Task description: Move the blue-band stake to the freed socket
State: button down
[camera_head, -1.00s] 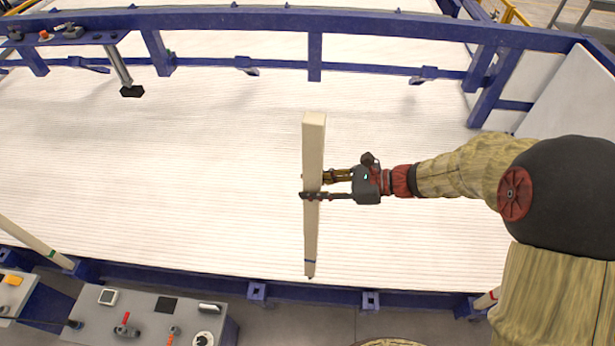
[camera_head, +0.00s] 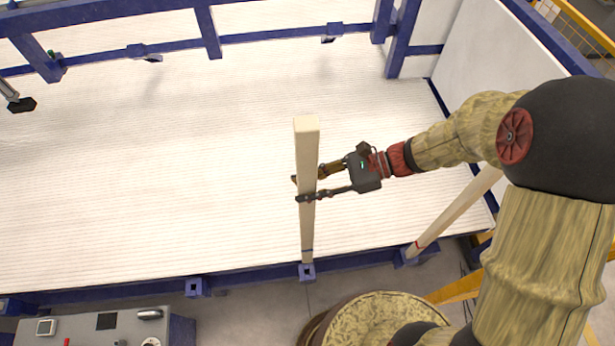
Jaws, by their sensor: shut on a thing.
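The blue-band stake (camera_head: 307,226) is a long pale square post, held nearly upright with a dark blue band close to its lower end. My gripper (camera_head: 303,190) is shut on it around its middle, reaching in from the right. The stake's lower end lines up with a blue square socket (camera_head: 307,274) on the near rail. I cannot tell whether the tip is inside the socket or just above it. Another blue socket (camera_head: 197,287), to the left on the same rail, is empty.
A pale stake with a red band (camera_head: 455,213) stands tilted in a socket to the right, partly behind my arm. The white ribbed bed (camera_head: 130,200) is clear. A grey control panel (camera_head: 95,328) stands at the lower left. A blue frame (camera_head: 270,37) runs along the back.

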aim_at(306, 217)
jog(key=shift+s+d+r, duration=0.1)
jog(key=shift+s+f, duration=0.1)
jog(key=shift+f, duration=0.1)
notch_tip(306, 217, down, 9)
jog(key=b, duration=0.8)
jog(key=shift+f+b, duration=1.1)
jog(key=shift+f, duration=1.5)
jog(key=shift+f+b, duration=0.55)
jog(key=shift+f, duration=0.5)
